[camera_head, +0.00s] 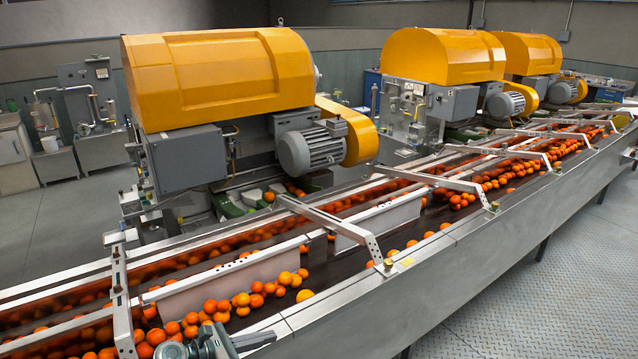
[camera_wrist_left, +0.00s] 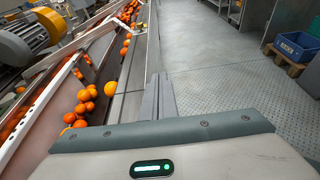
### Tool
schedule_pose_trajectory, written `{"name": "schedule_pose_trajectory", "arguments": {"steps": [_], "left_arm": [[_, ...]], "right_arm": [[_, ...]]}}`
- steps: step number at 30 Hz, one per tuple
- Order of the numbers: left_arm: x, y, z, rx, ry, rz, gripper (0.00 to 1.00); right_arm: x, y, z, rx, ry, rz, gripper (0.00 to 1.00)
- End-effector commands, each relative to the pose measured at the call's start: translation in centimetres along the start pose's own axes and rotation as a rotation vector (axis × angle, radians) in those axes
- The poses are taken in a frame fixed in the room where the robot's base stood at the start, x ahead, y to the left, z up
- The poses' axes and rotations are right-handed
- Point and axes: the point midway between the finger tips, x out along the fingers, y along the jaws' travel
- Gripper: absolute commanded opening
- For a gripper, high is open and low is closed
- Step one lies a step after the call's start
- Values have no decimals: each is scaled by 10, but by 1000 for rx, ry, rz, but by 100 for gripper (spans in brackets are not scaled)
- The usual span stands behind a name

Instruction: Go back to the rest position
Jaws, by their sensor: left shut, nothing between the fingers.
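My left gripper (camera_head: 240,344) shows at the bottom of the head view, over the near part of the conveyor by its front rail. Its fingers are shut together with nothing between them. In the left wrist view the closed fingers (camera_wrist_left: 158,97) point forward along the metal rail (camera_wrist_left: 128,105) of the conveyor. Oranges (camera_wrist_left: 86,96) lie on the belt to the left of the fingers, apart from them. My right gripper is not in either view.
The long conveyor (camera_head: 400,300) carries many oranges (camera_head: 235,305) under metal crossbars (camera_head: 335,222). Yellow-covered extractors (camera_head: 220,75) with grey motors (camera_head: 312,148) stand behind it. The metal floor (camera_head: 560,290) in front is clear. A blue crate (camera_wrist_left: 297,47) sits at the right in the wrist view.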

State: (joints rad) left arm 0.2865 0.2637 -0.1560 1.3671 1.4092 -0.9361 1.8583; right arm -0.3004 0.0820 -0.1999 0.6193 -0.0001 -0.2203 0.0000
Motion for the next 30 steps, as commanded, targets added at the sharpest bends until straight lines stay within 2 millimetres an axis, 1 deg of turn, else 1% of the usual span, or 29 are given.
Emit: {"name": "schedule_pose_trajectory", "arguments": {"steps": [1, 6, 9, 11, 16, 20, 21, 23, 24, 26, 27, 29, 30], "left_arm": [[1, -1, -7, 7, 8, 3, 0], [3, -3, -26, 36, 37, 15, 0], [5, -5, -50, 70, 72, 27, 0], [6, -7, -63, 90, 91, 34, 0], [9, -14, -112, 167, 167, 49, 0], [9, -27, -169, 260, 257, 54, 0], [8, -33, -192, 297, 293, 51, 0], [6, -41, -224, 358, 347, 44, 0], [4, -48, -246, 400, 383, 37, 0], [0, -59, -278, 464, 436, 21, 0], [-2, -67, -299, 508, 471, 8, 0], [-8, -79, -330, 576, 524, -18, 0], [-12, -88, -351, 621, 558, -38, 0]], "right_arm": [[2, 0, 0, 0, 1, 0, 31], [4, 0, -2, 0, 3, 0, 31], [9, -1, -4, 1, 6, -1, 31], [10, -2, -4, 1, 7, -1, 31], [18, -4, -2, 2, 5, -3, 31], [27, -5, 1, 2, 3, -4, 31], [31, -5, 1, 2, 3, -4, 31], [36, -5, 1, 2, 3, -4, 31], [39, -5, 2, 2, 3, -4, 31], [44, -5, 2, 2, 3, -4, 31], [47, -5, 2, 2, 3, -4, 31], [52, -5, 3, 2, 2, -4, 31], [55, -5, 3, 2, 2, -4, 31]]}}
